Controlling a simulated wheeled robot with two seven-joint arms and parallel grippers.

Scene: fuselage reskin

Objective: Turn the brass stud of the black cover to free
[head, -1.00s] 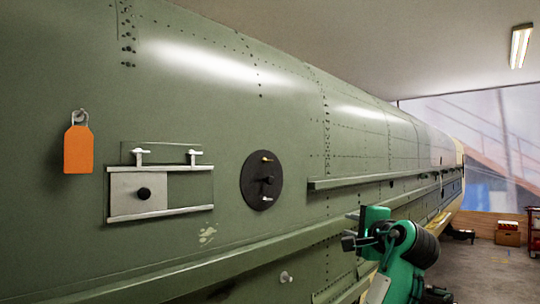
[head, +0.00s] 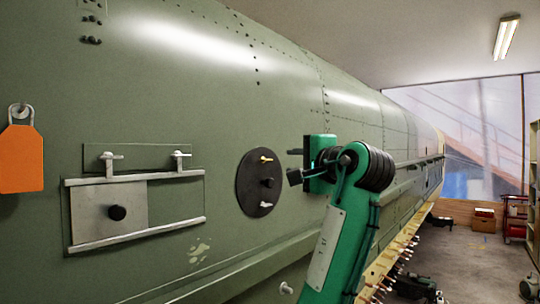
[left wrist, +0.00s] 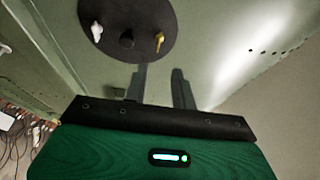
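The round black cover (head: 250,190) sits flat on the green fuselage skin, with a black knob (head: 268,183) at its middle. Its brass stud (head: 266,159) is at the top and looks roughly level. A white stud (head: 266,205) is at the bottom. My left gripper (head: 293,165) is just right of the cover, apart from it. In the left wrist view the gripper (left wrist: 160,72) has its two fingers spread with nothing between them. The brass stud (left wrist: 159,41) shows just beyond the fingertips, beside the knob (left wrist: 127,38) and white stud (left wrist: 95,31). My right gripper is not in view.
Left of the cover, a grey sliding panel (head: 132,198) sits between two rails under two white latches. An orange tag (head: 21,160) hangs at far left. A long ledge runs below the cover along the fuselage. Open floor (head: 475,262) lies to the right.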

